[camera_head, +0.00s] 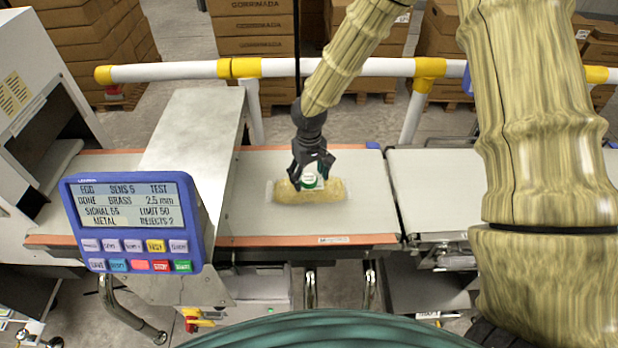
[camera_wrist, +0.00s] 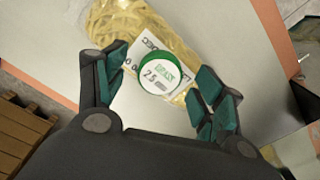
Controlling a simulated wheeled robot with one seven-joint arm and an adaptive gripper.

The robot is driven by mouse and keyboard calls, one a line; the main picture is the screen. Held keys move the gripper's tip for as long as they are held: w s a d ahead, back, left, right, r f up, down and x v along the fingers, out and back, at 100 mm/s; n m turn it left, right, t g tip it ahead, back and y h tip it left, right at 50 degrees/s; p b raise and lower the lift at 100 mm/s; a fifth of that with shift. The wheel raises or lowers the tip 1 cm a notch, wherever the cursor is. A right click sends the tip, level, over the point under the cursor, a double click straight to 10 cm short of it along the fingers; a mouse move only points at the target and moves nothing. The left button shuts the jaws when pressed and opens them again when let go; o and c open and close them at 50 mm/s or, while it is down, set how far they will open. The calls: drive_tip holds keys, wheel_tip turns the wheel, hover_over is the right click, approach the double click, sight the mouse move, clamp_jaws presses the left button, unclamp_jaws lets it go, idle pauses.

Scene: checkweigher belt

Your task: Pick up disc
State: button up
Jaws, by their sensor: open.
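The disc (camera_wrist: 158,74) is round and white with a green rim, and its face reads "BRASS 2.5 mm". It rests on a clear pack of yellow noodle-like food (camera_wrist: 112,28) that has a printed label. In the head view the disc (camera_head: 310,181) lies on the pack (camera_head: 335,190), which is on the pale belt (camera_head: 365,172). My gripper (camera_head: 312,176) is over the pack, pointing down. In the wrist view my gripper (camera_wrist: 158,88) is open, with its green-padded fingers on either side of the disc and apart from it.
A blue-framed display panel (camera_head: 133,222) stands at front left and reads "DONE BRASS 2.5 mm". A white and yellow rail (camera_head: 370,67) runs behind the belt. A grey tunnel housing (camera_head: 190,150) is left of the pack. Belt right of the pack is clear.

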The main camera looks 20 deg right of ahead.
drive_tip(key=shift+f, duration=0.25)
drive_tip(key=c, duration=1.1)
drive_tip(key=shift+r, duration=0.1)
